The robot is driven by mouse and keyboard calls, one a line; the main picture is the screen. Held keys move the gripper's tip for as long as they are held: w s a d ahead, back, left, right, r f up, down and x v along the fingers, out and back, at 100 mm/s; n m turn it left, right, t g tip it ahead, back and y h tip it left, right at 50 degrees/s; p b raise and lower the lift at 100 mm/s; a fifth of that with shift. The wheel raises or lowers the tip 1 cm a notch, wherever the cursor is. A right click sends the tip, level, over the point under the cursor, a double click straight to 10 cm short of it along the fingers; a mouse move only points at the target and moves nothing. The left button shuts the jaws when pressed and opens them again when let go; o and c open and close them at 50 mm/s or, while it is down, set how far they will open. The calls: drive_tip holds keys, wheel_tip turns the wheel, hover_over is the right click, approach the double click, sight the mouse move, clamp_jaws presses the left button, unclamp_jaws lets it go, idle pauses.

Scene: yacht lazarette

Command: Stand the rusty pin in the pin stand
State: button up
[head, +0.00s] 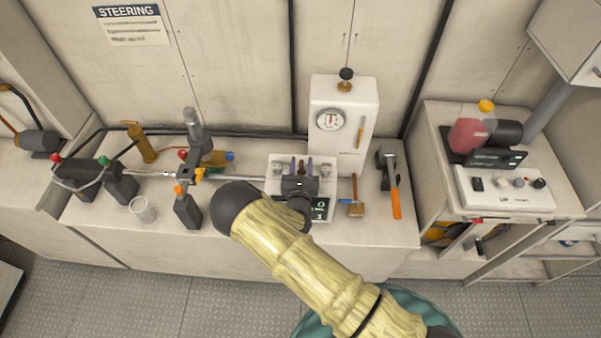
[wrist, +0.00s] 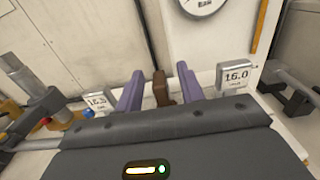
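My gripper (head: 301,168) is over the white tray-like unit (head: 272,187) at the middle of the bench. In the wrist view its two purple fingers (wrist: 160,90) are apart. A brown, rusty-looking pin (wrist: 160,88) stands between them, with a narrow gap seeming to show on each side. It also shows as a small brown tip in the head view (head: 301,166). Small grey display blocks flank the fingers: the right one (wrist: 237,78) reads 16.0, and the left one (wrist: 97,103) is hard to read. The pin's lower end and any hole under it are hidden by my gripper body.
A white cabinet with a dial (head: 343,120) stands right behind my gripper.

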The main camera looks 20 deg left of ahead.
drive_tip(key=shift+s+d+f, duration=0.15)
drive_tip(key=shift+s+f, duration=0.1)
drive_tip(key=shift+s, duration=0.4)
drive_tip(key=b+v, duration=0.5)
drive_tip(key=v, duration=1.1)
drive_tip(key=shift+r, duration=0.2)
